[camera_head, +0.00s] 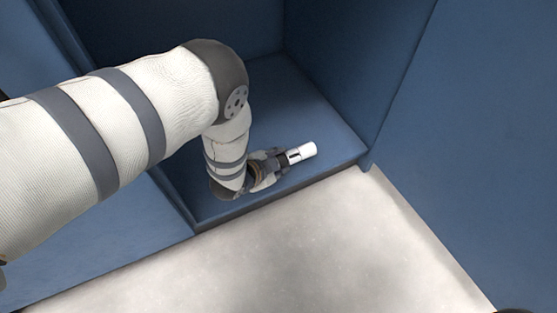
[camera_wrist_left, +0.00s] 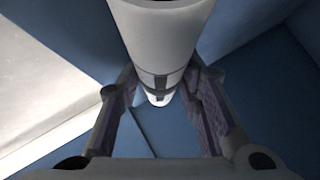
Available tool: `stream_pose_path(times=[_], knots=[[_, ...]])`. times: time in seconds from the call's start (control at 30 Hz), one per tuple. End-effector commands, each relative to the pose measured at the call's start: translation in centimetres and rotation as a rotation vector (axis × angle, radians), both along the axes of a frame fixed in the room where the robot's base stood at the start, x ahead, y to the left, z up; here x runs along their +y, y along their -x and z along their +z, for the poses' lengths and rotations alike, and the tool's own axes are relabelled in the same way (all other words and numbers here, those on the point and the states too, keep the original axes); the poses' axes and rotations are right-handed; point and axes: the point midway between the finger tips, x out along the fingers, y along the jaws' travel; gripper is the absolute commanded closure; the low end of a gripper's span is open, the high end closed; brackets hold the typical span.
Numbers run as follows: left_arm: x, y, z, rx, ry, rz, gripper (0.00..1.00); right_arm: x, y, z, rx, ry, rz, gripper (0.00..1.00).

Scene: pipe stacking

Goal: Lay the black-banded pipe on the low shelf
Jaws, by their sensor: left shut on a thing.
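The black-banded pipe is white with a dark band; its white end (camera_head: 307,150) sticks out to the right of my left gripper (camera_head: 283,159) in the head view. In the left wrist view the pipe (camera_wrist_left: 162,40) runs between both fingers of the left gripper (camera_wrist_left: 160,105), which is shut on it. The low shelf (camera_head: 325,123) is a blue compartment floor. The gripper and pipe are over this floor near its front edge. I cannot tell whether the pipe touches it. The pipe's middle is hidden by the gripper in the head view.
Blue side walls (camera_head: 350,60) bound the compartment, and a low front edge (camera_head: 290,190) borders it. Pale floor (camera_head: 330,245) lies in front. My left arm covers much of the left side. Free shelf room shows behind and right of the gripper.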

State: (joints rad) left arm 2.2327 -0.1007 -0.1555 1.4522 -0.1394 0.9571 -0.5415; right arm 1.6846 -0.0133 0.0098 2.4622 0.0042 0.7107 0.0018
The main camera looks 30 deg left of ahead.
Motion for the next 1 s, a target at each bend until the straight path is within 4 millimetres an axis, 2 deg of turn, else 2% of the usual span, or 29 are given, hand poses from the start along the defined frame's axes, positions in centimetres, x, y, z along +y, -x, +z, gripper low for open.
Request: stream_pose_path(times=[0.2,0.23,0.3,0.33,0.73,0.87,1.0], knots=[[0.0,0.0,-0.4,0.001,-0.001,0.001,0.97,0.0,0.0,0.0,0.000,0.000,0.000,1.00],[0.0,0.0,-0.3,0.001,-0.001,0.001,0.63,0.0,0.0,0.0,0.000,0.000,0.000,1.00],[0.0,0.0,-0.3,0.001,-0.001,0.001,0.47,0.0,0.0,0.0,0.000,0.000,0.000,1.00],[0.0,0.0,-0.4,0.001,-0.001,0.001,0.44,0.0,0.0,0.0,0.000,0.000,0.000,1.00],[0.1,0.5,-0.1,0.005,-0.001,0.000,0.44,0.0,0.0,0.0,0.000,0.001,-0.001,1.00],[0.4,2.5,1.6,0.005,-0.001,0.000,0.44,0.0,0.0,0.0,0.000,0.001,-0.001,1.00],[0.9,5.5,4.1,0.005,-0.002,0.001,0.44,0.0,0.0,0.0,0.000,0.000,0.000,1.00]])
